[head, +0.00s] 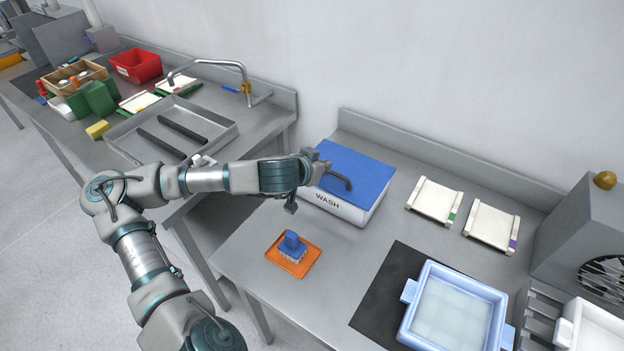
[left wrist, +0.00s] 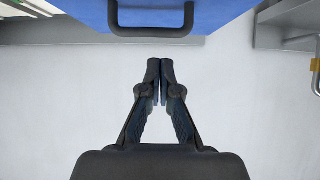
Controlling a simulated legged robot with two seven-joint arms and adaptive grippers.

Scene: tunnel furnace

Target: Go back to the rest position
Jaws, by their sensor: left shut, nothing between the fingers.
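My left gripper (head: 318,167) reaches in from the left beside the blue-lidded box marked WASH (head: 345,205). In the left wrist view its fingers (left wrist: 160,72) are together with nothing between them. The box's blue lid (head: 362,165) carries a dark handle (head: 338,180). In the left wrist view the blue lid (left wrist: 225,10) and its handle (left wrist: 150,31) are at the top, just beyond the fingertips and apart from them. My right gripper is not in view.
A blue brush (head: 291,245) stands on an orange tray (head: 308,262). A pale blue basin (head: 445,310) sits on a black mat (head: 375,310). Two white racks (head: 435,199) lie behind. The left bench holds a metal sink tray (head: 170,130), a faucet (head: 245,80) and a red bin (head: 138,66).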

